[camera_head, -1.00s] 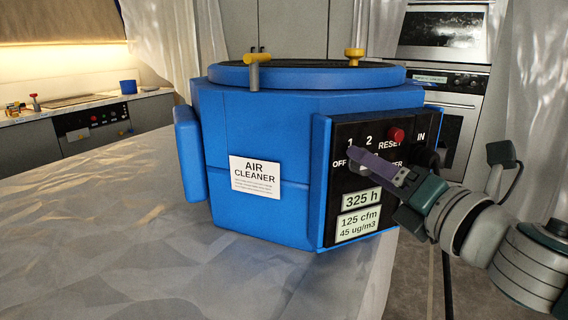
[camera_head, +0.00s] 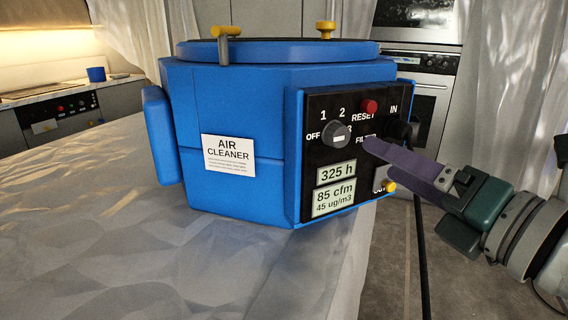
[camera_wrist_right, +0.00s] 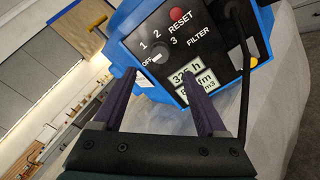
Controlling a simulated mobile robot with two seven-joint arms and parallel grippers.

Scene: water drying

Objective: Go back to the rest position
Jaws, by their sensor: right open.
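The blue air cleaner (camera_head: 240,125) stands on a cloth-covered table. Its black control panel (camera_head: 380,90) carries a round grey knob (camera_head: 336,135), a red reset button (camera_head: 369,107) and displays reading 325 h, 85 cfm and 45 ug/m3. My right gripper (camera_head: 366,146) is in front of the panel, right of the knob, with its purple fingers pointing at the panel. In the right wrist view the two fingers (camera_wrist_right: 160,78) are apart with nothing between them, and the knob (camera_wrist_right: 157,54) is beyond them. My left gripper is not in view.
The cloth-covered table (camera_head: 110,230) is clear to the left and front of the cleaner. A yellow knob (camera_head: 391,187) sits at the panel's lower right. A counter with a blue cup (camera_head: 96,74) is at the back left, and an oven (camera_head: 415,90) is behind.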

